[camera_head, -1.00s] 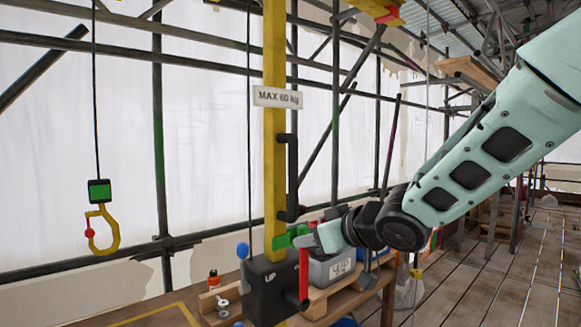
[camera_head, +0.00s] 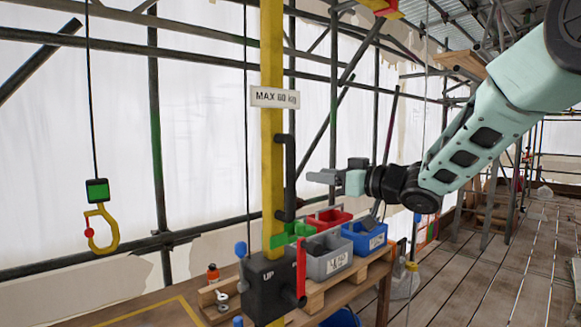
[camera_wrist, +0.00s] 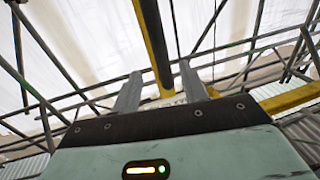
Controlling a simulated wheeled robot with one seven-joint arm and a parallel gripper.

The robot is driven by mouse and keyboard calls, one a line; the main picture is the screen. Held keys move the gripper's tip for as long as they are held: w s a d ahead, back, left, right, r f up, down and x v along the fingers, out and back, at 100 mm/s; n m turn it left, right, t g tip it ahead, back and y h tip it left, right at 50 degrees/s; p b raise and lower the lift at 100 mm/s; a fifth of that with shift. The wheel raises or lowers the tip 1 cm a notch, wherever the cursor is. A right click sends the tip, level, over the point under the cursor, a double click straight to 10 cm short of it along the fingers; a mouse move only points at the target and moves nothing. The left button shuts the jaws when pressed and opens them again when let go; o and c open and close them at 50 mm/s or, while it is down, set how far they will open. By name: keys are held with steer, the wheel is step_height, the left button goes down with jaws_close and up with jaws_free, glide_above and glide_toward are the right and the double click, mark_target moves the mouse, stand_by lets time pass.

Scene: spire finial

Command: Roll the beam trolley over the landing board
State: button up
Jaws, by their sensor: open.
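A yellow post (camera_head: 272,120) with a "MAX 60 kg" plate (camera_head: 275,97) stands in the middle of the head view. A black upright handle (camera_head: 286,178) is fixed to its right side. My gripper (camera_head: 322,177) is open and empty, just right of the handle in that view, its fingers pointing left toward it. In the wrist view a dark bar (camera_wrist: 153,40) with yellow behind it runs down between my open fingers (camera_wrist: 161,92). A yellow hook (camera_head: 102,230) hangs from a cable at left. The beam trolley itself is not clearly identifiable. A yellow-edged board (camera_head: 150,312) shows at the bottom left.
A black control box (camera_head: 268,285) with a red lever (camera_head: 301,265) sits low on the post. Grey (camera_head: 325,258), blue (camera_head: 365,238) and red (camera_head: 327,218) bins stand on the wooden bench behind it. Scaffold poles cross the background. The plank floor (camera_head: 490,260) at right is largely clear.

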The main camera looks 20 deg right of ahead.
mark_target(290, 171)
steer(key=p+x, duration=0.2)
steer(key=x, duration=0.7)
steer(key=shift+w+a+p, duration=0.2)
steer(key=shift+w+p, duration=0.15)
jaws_close()
